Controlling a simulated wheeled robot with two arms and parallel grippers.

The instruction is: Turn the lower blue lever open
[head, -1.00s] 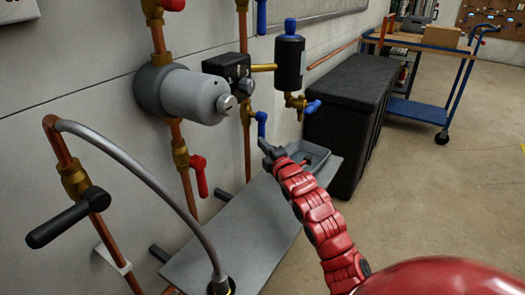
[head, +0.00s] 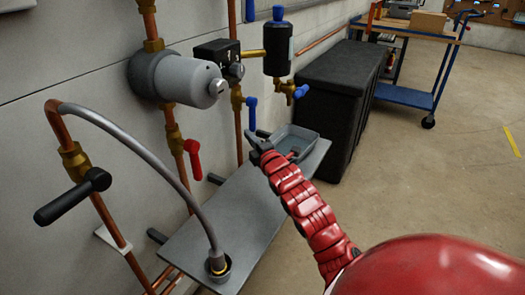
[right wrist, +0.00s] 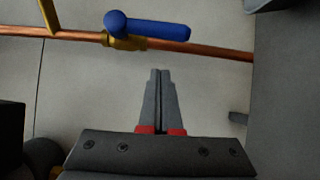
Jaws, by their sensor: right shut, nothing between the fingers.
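The lower blue lever (head: 251,112) is on a brass valve (head: 237,97) on a vertical copper pipe. Its handle hangs down, roughly along the pipe. In the right wrist view the lever (right wrist: 150,27) lies ahead of the fingertips, its handle running nearly parallel to the pipe. My right gripper (head: 254,139) is shut and empty, just below the lever in the head view. In the right wrist view its fingers (right wrist: 160,74) are pressed together, with a visible gap between them and the handle. My left gripper is not in view.
An upper blue lever (head: 250,10) and a tank valve's blue lever (head: 300,91) are nearby. A red lever (head: 193,160) and black lever (head: 72,197) are left. A grey shelf (head: 200,230) with a tray (head: 308,136) lies below. A black chest (head: 325,100) stands behind.

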